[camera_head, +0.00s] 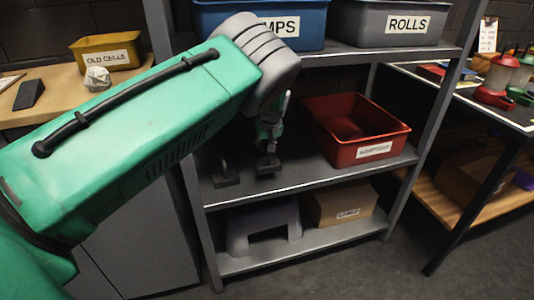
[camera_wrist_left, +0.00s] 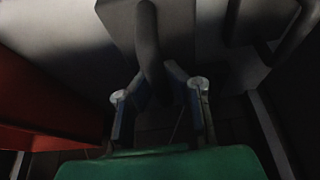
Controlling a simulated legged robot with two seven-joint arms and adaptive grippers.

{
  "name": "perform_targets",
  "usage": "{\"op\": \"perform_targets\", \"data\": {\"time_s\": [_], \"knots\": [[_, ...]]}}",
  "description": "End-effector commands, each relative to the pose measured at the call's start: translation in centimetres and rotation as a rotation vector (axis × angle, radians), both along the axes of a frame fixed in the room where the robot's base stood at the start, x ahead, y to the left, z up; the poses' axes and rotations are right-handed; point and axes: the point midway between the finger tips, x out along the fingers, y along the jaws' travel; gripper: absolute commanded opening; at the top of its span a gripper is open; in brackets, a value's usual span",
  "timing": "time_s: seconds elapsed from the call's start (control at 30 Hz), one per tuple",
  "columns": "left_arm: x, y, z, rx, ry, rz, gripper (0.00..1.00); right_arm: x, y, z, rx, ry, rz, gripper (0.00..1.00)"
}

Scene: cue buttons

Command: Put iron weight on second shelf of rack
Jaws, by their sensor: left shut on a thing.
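The iron weight (camera_head: 267,164) is a dark block with a looped handle, at the middle shelf (camera_head: 300,180) of the grey rack. My left gripper (camera_head: 268,140) is above it, shut on its handle. In the left wrist view the weight (camera_wrist_left: 120,22) fills the top centre, with its handle between the fingers of the left gripper (camera_wrist_left: 158,80). I cannot tell whether its base touches the shelf. A second dark weight-like thing (camera_head: 224,177) stands just left of it on that shelf. My right gripper is not in view.
A red bin (camera_head: 350,140) stands on the middle shelf, right of the weight. A blue bin (camera_head: 230,18) and a grey bin (camera_head: 375,22) are on the top shelf. A purple stool (camera_head: 245,225) and a cardboard box (camera_head: 342,200) are below. The middle shelf's front strip is clear.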

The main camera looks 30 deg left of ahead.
Motion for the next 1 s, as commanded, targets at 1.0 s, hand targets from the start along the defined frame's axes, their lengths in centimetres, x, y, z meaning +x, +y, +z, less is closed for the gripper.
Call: {"op": "perform_targets", "data": {"time_s": [1.0], "knots": [[0.4, 0.6, -3.7, 0.0, 0.001, 0.0, 0.27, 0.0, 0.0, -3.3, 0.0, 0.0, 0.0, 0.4]]}}
